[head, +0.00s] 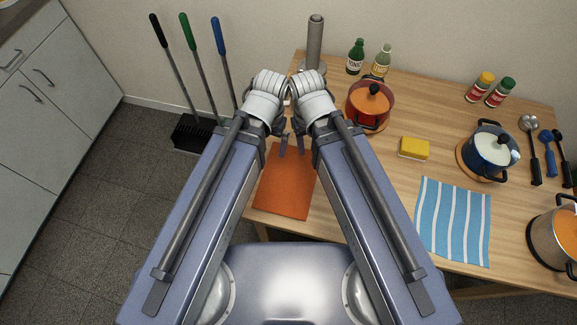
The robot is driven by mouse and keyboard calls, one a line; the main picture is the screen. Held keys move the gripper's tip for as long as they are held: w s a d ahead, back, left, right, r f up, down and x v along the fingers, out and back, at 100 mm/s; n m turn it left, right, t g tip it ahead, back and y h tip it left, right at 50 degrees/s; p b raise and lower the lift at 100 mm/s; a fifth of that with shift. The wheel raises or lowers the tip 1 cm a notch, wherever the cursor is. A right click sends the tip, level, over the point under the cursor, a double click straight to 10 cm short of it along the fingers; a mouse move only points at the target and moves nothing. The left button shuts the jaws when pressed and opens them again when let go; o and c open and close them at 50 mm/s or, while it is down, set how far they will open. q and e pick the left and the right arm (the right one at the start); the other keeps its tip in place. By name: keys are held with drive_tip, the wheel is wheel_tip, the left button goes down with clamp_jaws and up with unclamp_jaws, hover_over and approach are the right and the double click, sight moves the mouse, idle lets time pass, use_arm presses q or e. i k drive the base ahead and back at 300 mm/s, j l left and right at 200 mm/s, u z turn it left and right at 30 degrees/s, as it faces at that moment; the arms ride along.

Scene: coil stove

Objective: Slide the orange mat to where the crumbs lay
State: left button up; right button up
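The orange mat (284,192) lies flat on the wooden table at its left end, with its near edge close to the table's front edge. My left gripper (284,146) and my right gripper (300,144) are side by side over the far part of the mat, fingers pointing down. My arms and wrists cover most of both grippers, so I cannot tell whether they are open or shut, or touch the mat. I see no crumbs on the visible table.
A striped blue towel (453,222) lies at the front. A blue pot (489,149) and a steel pot (552,238) stand farther right. A grey cylinder (315,40) stands behind my wrists.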

sight(286, 186)
drive_tip(key=k, duration=0.45)
drive_tip(key=j+z, duration=0.3)
drive_tip(key=j, duration=0.75)
drive_tip(key=j+z, duration=0.25)
drive_tip(key=j, duration=0.85)
drive_tip(key=k, duration=0.05)
